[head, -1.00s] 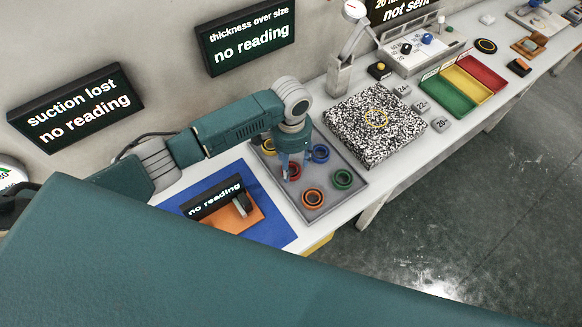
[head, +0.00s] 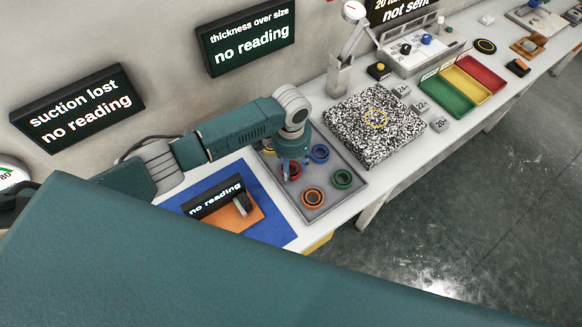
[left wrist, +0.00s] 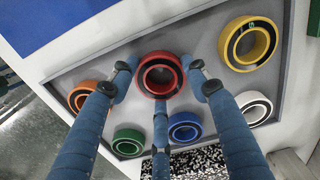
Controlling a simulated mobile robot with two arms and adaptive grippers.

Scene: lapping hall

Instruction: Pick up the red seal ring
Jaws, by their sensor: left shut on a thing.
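The red seal ring (left wrist: 160,75) lies in the grey tray (left wrist: 205,62), near the middle of its long side in the left wrist view. In the head view only part of the red seal ring (head: 296,170) shows, beside my fingers. My left gripper (left wrist: 158,68) is down in the tray with fingers around the ring and is shut on it; the gripper also shows in the head view (head: 289,176). The ring appears still at tray level; I cannot tell whether it touches the floor. My right gripper is not in view.
Close by in the tray are a yellow ring (left wrist: 250,43), a white ring (left wrist: 254,107), a blue ring (left wrist: 185,127), a green ring (left wrist: 128,142) and an orange ring (left wrist: 82,97). A speckled plate (head: 350,125) stands right of the tray; a blue mat (head: 270,222) lies left.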

